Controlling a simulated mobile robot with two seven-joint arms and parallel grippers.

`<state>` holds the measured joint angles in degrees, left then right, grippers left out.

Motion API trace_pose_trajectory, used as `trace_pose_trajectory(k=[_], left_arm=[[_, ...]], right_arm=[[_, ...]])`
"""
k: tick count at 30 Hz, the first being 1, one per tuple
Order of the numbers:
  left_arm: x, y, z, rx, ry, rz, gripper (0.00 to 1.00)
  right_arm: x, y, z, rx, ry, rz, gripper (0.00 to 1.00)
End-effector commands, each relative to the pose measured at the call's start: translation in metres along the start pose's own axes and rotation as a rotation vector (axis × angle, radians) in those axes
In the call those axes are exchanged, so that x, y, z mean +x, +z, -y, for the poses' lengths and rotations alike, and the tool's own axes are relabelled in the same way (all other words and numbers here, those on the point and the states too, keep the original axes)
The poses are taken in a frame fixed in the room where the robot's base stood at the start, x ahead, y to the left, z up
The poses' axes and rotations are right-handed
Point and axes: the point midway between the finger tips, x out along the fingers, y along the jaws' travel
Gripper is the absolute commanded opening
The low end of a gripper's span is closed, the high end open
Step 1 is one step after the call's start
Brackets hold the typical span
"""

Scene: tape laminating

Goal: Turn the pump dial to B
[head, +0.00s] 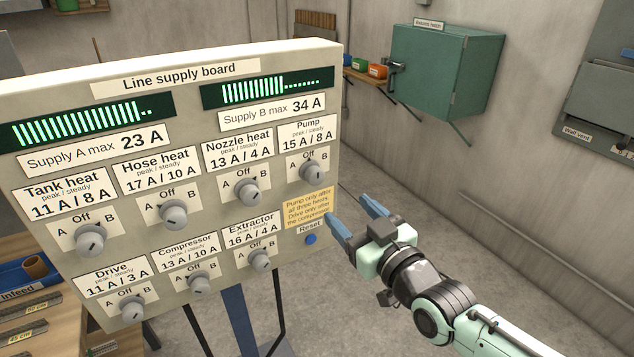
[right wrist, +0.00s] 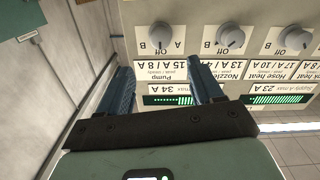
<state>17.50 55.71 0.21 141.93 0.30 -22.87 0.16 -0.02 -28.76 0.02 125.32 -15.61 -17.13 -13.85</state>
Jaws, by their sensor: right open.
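The pump dial (head: 313,172) is a grey knob at the upper right of the line supply board (head: 190,75), with A on its left, Off above and B on its right. I cannot tell its exact setting. In the right wrist view the pump dial (right wrist: 162,35) appears upside down, beyond the fingers. My right gripper (head: 347,208) is open and empty. Its blue fingers are to the right of and below the dial in the head view, apart from it. It also shows in the right wrist view (right wrist: 161,62). My left gripper is out of view.
The nozzle heat dial (head: 246,191) is left of the pump dial, and the extractor dial (head: 260,260) is below. A blue reset button (head: 310,239) sits below a yellow note (head: 307,207). A green cabinet (head: 440,70) hangs on the back wall. Open floor lies right of the board.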

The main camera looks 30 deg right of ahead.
Motion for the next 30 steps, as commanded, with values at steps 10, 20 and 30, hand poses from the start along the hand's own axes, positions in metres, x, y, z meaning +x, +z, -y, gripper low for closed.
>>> trace_pose_trajectory(k=[10, 20, 30], left_arm=[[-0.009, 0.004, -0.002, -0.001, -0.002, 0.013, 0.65], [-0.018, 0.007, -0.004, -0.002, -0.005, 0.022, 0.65], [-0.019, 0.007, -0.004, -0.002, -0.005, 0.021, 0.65]], right_arm=[[0.062, 0.000, 0.000, 0.001, -0.002, 0.004, 0.66], [0.118, 0.000, 0.001, 0.002, -0.001, 0.003, 0.66], [0.131, 0.001, 0.000, 0.002, 0.000, 0.001, 0.66]])
